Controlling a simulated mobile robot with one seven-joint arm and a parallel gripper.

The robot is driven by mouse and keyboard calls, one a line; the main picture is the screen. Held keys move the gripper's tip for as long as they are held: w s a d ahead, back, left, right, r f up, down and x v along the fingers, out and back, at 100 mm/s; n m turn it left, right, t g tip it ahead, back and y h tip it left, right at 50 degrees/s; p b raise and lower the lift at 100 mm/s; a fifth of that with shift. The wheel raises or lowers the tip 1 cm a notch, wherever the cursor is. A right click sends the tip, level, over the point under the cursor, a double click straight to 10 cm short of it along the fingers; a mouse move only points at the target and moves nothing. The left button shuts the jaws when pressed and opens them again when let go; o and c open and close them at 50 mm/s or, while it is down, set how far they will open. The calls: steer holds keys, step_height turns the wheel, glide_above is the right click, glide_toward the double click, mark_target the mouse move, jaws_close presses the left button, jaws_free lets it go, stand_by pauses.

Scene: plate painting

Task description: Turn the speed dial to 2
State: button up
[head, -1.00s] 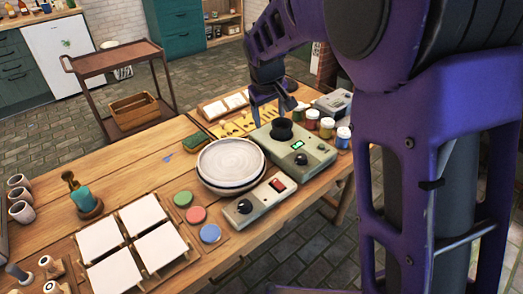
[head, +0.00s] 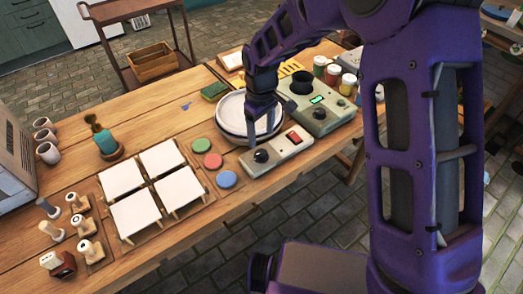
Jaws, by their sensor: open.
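A pale control box (head: 279,153) with a black dial (head: 261,156) and a red switch (head: 295,137) sits near the table's front edge. Its dial markings are too small to read. A round grey-white plate (head: 232,113) lies just behind it, partly hidden by my gripper. My gripper (head: 262,136) points down in front of the plate, with open, empty jaws, just above or behind the dial; contact cannot be told. A second, greenish box (head: 322,120) with a green display and its own dial stands to the right; which dial is for speed is not legible.
Three coloured discs (head: 214,160) lie left of the control box. White tiles (head: 162,158) on a wooden rack lie farther left. Paint jars (head: 333,74) stand at the back right. Bare tabletop shows behind the tiles.

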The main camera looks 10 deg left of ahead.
mark_target(261, 153)
step_height(261, 153, down, 8)
steer(key=shift+r, duration=0.25)
jaws_close()
stand_by(0.4)
